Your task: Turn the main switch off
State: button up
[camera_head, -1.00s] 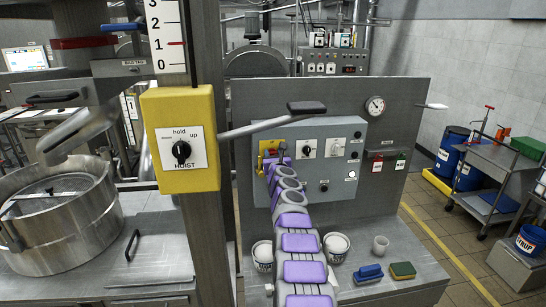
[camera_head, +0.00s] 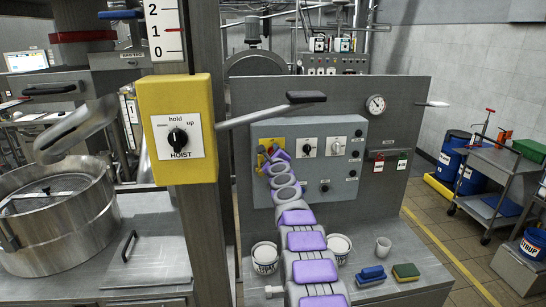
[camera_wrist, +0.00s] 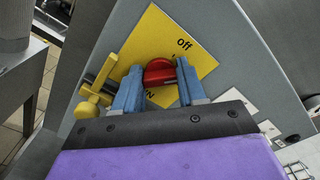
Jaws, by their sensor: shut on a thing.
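The main switch is a red handle (camera_wrist: 158,73) on a yellow plate (camera_wrist: 205,62) in the wrist view. The word "off" is printed on the plate, and another label is partly covered by my fingers. My gripper (camera_wrist: 160,68) is shut on the red handle, one blue finger on each side. Which mark the handle points to I cannot tell. In the head view, my gripper (camera_head: 269,157) is at the left of the grey control box (camera_head: 335,180), hiding most of the switch and part of the yellow plate (camera_head: 275,145).
A yellow hasp-like part (camera_wrist: 90,98) is close beside the left finger. The yellow hoist box (camera_head: 178,130) and a long black-ended lever (camera_head: 270,112) are left of and above my arm. White tubs (camera_head: 265,258), a blue brush (camera_head: 370,275) and a sponge (camera_head: 406,272) are on the bench.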

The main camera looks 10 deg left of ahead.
jog(key=n, duration=0.3)
jog(key=shift+a+n, duration=0.15)
jog(key=shift+n, duration=0.25)
jog(key=shift+f+n, duration=0.15)
jog(key=shift+n, duration=1.95)
jog(key=shift+f, duration=0.1)
jog(key=o, duration=0.8)
jog(key=shift+o, duration=1.3)
jog(key=shift+a, duration=0.25)
